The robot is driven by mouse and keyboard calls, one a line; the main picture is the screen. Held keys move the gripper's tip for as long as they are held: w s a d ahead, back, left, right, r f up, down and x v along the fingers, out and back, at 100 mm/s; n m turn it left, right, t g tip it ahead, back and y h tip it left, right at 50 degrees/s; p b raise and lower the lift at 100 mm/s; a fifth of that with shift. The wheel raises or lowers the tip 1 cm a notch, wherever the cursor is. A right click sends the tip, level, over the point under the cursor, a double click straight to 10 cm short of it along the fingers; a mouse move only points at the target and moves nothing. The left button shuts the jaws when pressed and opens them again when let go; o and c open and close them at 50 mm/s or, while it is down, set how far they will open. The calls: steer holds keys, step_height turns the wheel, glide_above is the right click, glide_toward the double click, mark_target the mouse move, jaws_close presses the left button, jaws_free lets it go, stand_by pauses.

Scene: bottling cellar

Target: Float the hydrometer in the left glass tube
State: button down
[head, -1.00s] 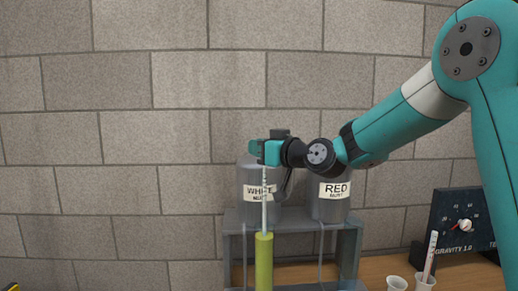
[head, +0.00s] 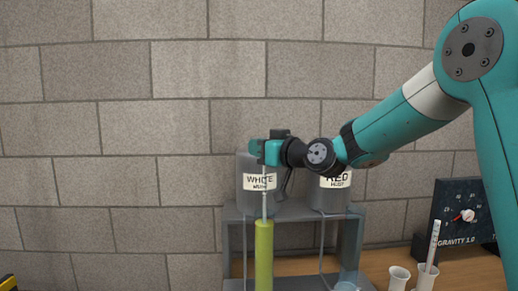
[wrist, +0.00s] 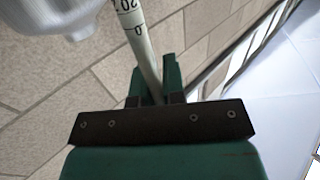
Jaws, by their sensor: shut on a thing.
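My gripper (head: 268,152) is shut on the stem, above the body. In the wrist view the stem (wrist: 138,35) with black scale marks rises from between the jaws (wrist: 158,98). A clear glass rim (head: 348,283) shows at the bottom edge, right of the hydrometer; I cannot tell whether it is the left glass tube.
A grey stand (head: 293,212) behind holds grey containers marked WHITE (head: 258,200) and RED (head: 333,199). On the wooden bench at right are a white cup (head: 398,279), another cup (head: 426,276) with a stick, and a dark dial panel (head: 462,218).

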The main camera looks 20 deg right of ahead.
steer(key=shift+f+b, duration=2.5)
steer(key=shift+b, duration=0.1)
steer(key=c, duration=1.1)
jaws_free()
steer(key=b+v, duration=0.5)
steer(key=v, duration=1.2)
steer(key=shift+s+d+b, duration=0.1)
steer(key=shift+s+b, duration=0.1)
steer(key=shift+b, duration=0.15)
